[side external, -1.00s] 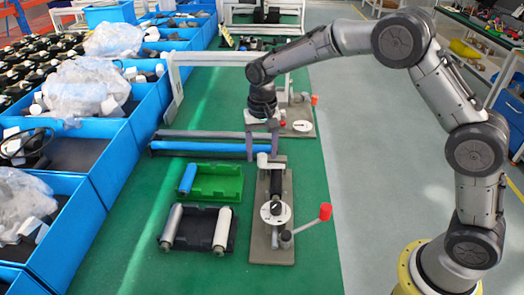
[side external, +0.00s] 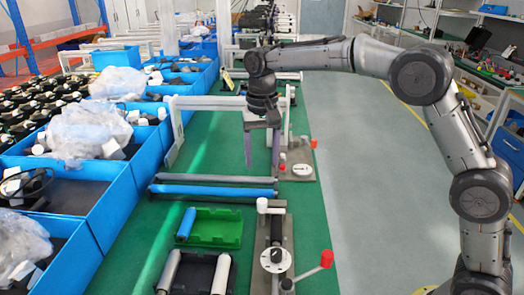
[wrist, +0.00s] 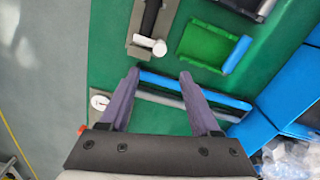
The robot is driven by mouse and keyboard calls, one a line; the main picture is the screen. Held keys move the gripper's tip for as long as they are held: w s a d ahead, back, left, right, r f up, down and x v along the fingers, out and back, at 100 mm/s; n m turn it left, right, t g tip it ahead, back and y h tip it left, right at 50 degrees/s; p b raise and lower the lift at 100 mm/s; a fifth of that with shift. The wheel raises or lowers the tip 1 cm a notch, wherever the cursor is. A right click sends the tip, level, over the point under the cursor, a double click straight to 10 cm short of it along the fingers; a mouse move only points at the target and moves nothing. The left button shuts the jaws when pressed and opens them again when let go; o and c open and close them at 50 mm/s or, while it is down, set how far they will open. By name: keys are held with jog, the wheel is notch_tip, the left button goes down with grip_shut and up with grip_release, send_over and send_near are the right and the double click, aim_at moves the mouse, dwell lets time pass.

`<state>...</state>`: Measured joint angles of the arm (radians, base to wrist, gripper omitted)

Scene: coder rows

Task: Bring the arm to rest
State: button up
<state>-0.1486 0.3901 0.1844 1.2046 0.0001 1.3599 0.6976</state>
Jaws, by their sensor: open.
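My gripper (side external: 262,148) hangs above the green bench (side external: 318,215), pointing down, with its two purple fingers apart and nothing between them. In the wrist view my gripper (wrist: 158,74) is also open and empty. Below and in front of it lie a long blue bar and a grey bar (side external: 215,191) side by side. In the wrist view the blue bar (wrist: 160,82) shows beyond and between the fingers. My gripper is clear of the bars.
A green tray (side external: 228,228) holds a blue roller (side external: 186,224). Blue bins (side external: 118,180) line the left.

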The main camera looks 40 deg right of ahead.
jog(key=shift+r, duration=0.8)
jog(key=s+d+r+t, duration=0.2)
jog(key=s+d+r, duration=0.1)
jog(key=s+r, duration=0.35)
jog(key=s+d+r+t, duration=0.1)
jog(key=s+d+r, duration=0.1)
jog(key=s+r, duration=0.45)
jog(key=s+d+f+n+t, duration=0.1)
jog(key=s+f, duration=0.1)
jog(key=s, duration=0.5)
jog(key=s+d+f+n+t, duration=0.1)
jog(key=s+f, duration=0.2)
jog(key=s, duration=0.4)
jog(key=s+f+n, duration=0.4)
jog(key=f, duration=0.4)
jog(key=shift+s+t, duration=0.3)
